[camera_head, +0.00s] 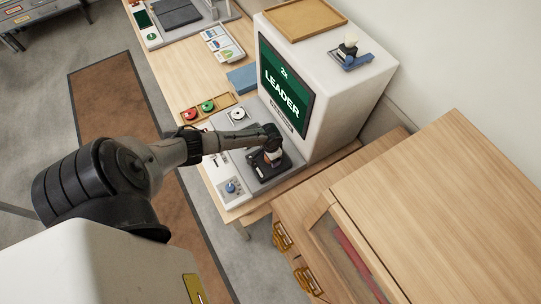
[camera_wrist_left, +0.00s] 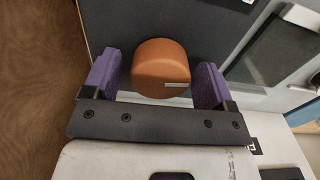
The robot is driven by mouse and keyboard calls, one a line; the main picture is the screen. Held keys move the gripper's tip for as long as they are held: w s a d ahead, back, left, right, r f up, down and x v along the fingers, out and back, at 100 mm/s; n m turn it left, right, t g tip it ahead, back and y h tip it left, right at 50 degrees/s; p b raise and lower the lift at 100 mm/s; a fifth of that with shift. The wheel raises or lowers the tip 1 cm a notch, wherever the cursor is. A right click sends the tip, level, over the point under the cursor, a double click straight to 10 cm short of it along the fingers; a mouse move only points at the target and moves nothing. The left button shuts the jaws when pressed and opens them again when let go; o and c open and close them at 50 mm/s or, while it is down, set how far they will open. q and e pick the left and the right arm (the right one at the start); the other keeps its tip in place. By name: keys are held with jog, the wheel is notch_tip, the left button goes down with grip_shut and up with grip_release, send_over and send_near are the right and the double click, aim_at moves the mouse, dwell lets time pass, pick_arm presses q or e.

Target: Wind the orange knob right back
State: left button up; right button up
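The orange knob (camera_wrist_left: 160,66) is a round cap with a short pale line on its face, pointing to the right in the left wrist view. My left gripper (camera_wrist_left: 157,82) has its purple-padded fingers on either side of the knob. A gap shows at the left finger; the right finger is very close, and I cannot tell if it touches. In the head view my left arm reaches over the machine's front deck, with the gripper (camera_head: 268,165) mostly hiding the knob. My right gripper is in neither view.
The white machine (camera_head: 340,85) has a green screen (camera_head: 285,85) reading "2x LEADER". A white dial (camera_head: 237,114) and a blue knob (camera_head: 231,187) sit on its deck. A wooden tray (camera_head: 217,109) holds red and green round pieces. A wooden cabinet (camera_head: 450,190) stands at the right.

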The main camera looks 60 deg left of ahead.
pick_arm(q)
jog(key=shift+o, duration=0.2)
jog(key=shift+r, duration=0.55)
notch_tip(320, 180, up, 13)
jog(key=shift+f+p, duration=0.15)
jog(key=shift+p, duration=0.3)
dwell(0.3)
